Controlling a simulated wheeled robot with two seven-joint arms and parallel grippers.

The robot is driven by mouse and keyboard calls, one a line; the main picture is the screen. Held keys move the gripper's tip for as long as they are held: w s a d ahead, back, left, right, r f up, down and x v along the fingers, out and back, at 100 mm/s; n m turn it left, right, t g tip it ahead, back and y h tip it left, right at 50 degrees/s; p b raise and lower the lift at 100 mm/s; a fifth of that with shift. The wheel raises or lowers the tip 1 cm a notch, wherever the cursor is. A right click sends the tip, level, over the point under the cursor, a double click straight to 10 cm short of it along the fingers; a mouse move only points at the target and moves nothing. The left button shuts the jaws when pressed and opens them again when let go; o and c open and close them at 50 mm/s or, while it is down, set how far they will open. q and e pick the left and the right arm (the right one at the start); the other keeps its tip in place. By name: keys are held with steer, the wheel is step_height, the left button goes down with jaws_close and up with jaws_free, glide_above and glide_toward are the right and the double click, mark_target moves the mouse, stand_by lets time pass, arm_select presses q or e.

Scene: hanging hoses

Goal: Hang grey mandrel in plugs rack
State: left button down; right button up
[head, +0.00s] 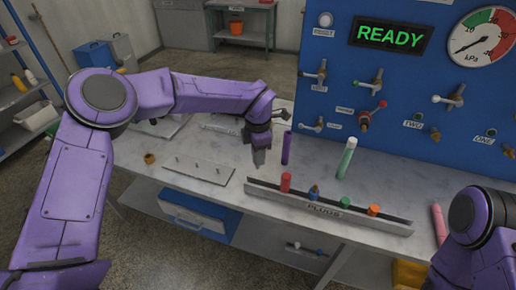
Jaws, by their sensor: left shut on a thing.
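My left gripper (262,140) comes in from the left and points down over the bench. It is shut on a grey mandrel (259,157), which hangs roughly upright below the fingers. The plugs rack (328,209) is a long, low metal channel labelled "PLUGS" along the bench front. The mandrel is just behind and left of the rack's left end, apart from it as far as I can tell. A red plug (285,182), a blue one (314,191), a green one (343,201) and an orange one (374,209) stand in the rack. My right gripper is out of view.
A purple tube (287,148) and a pale green tube (347,157) stand behind the rack. A pink tube (438,224) is by my right arm. A plate with pegs (196,172) lies left. The blue panel (400,110) has valves, a gauge and a "READY" display.

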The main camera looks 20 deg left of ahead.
arm_select(q)
steer(key=shift+w+a+f, duration=0.1)
steer(key=shift+p, duration=0.3)
steer(key=shift+f+b, duration=1.8)
steer(key=shift+f, duration=1.1)
steer(key=shift+r+p, duration=0.1)
steer(key=shift+p, duration=0.4)
steer(key=shift+f+b, duration=1.3)
steer(key=shift+f, duration=0.95)
steer(key=c, duration=0.7)
jaws_free()
steer(key=shift+c, duration=0.2)
